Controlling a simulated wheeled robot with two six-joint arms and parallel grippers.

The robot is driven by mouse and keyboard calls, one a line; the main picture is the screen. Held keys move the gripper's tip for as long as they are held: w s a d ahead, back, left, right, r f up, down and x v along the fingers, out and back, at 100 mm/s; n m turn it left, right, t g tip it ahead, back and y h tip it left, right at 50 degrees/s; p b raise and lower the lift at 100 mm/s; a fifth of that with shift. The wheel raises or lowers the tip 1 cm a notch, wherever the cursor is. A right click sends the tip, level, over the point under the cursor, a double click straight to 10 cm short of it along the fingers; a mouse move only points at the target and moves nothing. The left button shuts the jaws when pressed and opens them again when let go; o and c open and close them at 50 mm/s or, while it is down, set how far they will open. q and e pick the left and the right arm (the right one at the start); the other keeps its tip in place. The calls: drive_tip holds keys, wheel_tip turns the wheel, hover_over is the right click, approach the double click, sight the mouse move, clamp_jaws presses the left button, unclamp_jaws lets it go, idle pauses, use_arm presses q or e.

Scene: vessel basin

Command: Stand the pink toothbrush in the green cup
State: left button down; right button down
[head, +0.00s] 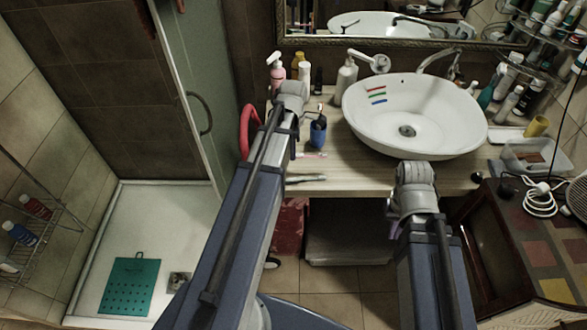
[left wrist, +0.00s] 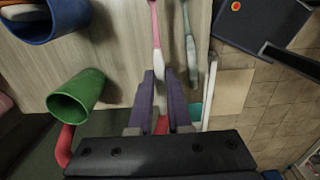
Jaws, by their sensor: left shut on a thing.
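The pink toothbrush (left wrist: 154,22) points up the left wrist view, its whitish part between my left gripper's (left wrist: 162,88) purple fingers, which are shut on it. In the head view, part of the toothbrush (head: 313,155) shows low over the counter, right of my left arm; the arm hides the fingers. The green cup (left wrist: 88,86) is left of my left gripper in the left wrist view, empty as far as I see, its mouth towards the camera. I cannot make it out in the head view. My right gripper (head: 391,222) is mostly hidden beneath its arm, before the counter.
A blue cup (head: 318,136) holding a brush stands on the counter (head: 340,172). A grey-green toothbrush (head: 306,178) lies near the front edge. The white basin (head: 440,142) fills the right part; a soap dispenser (head: 346,78) and bottles stand behind.

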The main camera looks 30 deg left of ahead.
sight(293, 169)
use_arm(q)
drive_tip(key=shift+f+b, duration=2.5)
drive_tip(key=shift+f, duration=0.6)
drive_tip(key=shift+r, duration=0.15)
drive_tip(key=c, duration=1.3)
unclamp_jaws()
drive_tip(key=shift+f, duration=0.25)
drive_tip(key=o, duration=0.5)
drive_tip(key=shift+c, duration=0.2)
drive_tip(key=shift+r, duration=0.15)
wheel_tip(293, 169, up, 12)
drive_tip(key=p, duration=1.2)
drive_tip(key=shift+r, duration=0.15)
